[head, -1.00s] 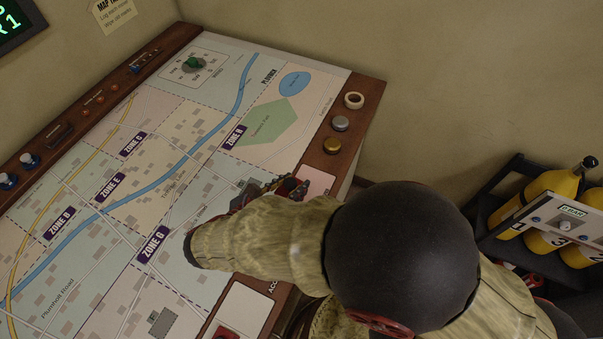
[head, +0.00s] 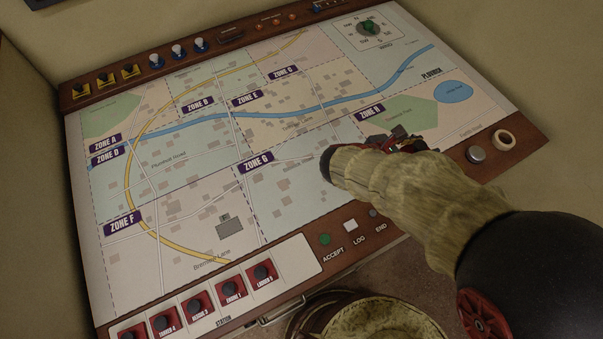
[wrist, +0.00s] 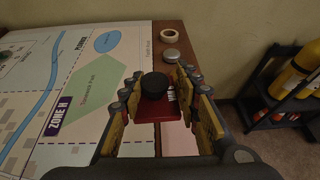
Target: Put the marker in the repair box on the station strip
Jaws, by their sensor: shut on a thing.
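The marker (wrist: 157,108), a red block with a round black knob, is between my gripper's fingers in the wrist view. My gripper (wrist: 160,78) is shut on it, over the right side of the map near a pink patch (wrist: 178,142). In the head view my gripper (head: 405,145) is at the map's right side, below Zone H, and my forearm partly hides it. The station strip (head: 302,243) runs along the front left edge, with several red black-knobbed markers in a row and a blank pale space at its right end. I cannot make out a repair label.
Accept (head: 325,239), Log (head: 351,225) and End (head: 374,213) buttons sit right of the strip. A silver knob (head: 476,155) and a tape roll (head: 504,141) are on the right wooden edge. A rack with yellow cylinders (wrist: 297,72) stands beyond the console.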

